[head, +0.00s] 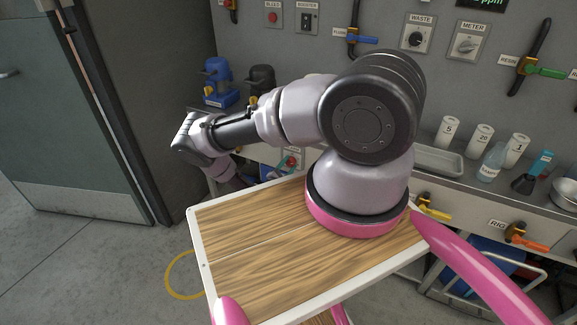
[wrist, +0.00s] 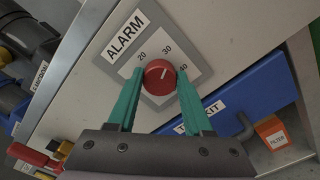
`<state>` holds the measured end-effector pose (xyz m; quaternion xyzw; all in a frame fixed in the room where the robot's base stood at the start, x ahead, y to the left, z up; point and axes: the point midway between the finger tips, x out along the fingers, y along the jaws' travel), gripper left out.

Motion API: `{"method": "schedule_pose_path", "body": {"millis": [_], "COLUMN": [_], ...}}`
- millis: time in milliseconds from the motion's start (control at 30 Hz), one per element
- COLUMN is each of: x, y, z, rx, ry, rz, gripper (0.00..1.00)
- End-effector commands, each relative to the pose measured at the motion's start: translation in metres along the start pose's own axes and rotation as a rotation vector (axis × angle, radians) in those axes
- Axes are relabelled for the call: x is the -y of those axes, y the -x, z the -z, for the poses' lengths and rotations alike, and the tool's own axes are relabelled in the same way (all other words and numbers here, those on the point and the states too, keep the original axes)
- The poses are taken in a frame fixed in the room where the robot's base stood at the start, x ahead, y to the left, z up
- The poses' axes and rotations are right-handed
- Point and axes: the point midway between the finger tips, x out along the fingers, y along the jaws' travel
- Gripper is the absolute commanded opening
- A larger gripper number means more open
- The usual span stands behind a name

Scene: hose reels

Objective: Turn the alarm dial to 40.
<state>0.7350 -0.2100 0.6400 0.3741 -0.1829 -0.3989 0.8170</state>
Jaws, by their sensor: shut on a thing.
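The alarm dial (wrist: 160,77) is a round red knob on a grey plate labelled ALARM, with marks 20, 30 and 40, in the wrist view. Its pale pointer line leans up and right, seemingly between 30 and 40. My gripper (wrist: 160,82) has its two teal fingers on either side of the knob, shut on it. In the head view my arm bends down to the left, and the dial shows small and partly hidden behind the tray top and arm.
A blue case labelled TOOLKIT (wrist: 235,108) and an orange FILTER box (wrist: 271,133) lie beside the panel in the wrist view. In the head view, the wall above carries a WASTE dial (head: 418,36) and a METER dial (head: 467,45). Containers line the counter at right.

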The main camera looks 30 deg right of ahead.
Motion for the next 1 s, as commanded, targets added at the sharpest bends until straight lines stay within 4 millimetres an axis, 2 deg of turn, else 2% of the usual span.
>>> {"method": "schedule_pose_path", "body": {"millis": [600,1000], "x": [0.0023,0.0027], "y": [0.0014,0.0014], "z": [0.002,0.0027], "rx": [-0.003,-0.004], "ry": [-0.58,-0.864], "rz": [0.002,0.003], "gripper": [0.0,0.0]}}
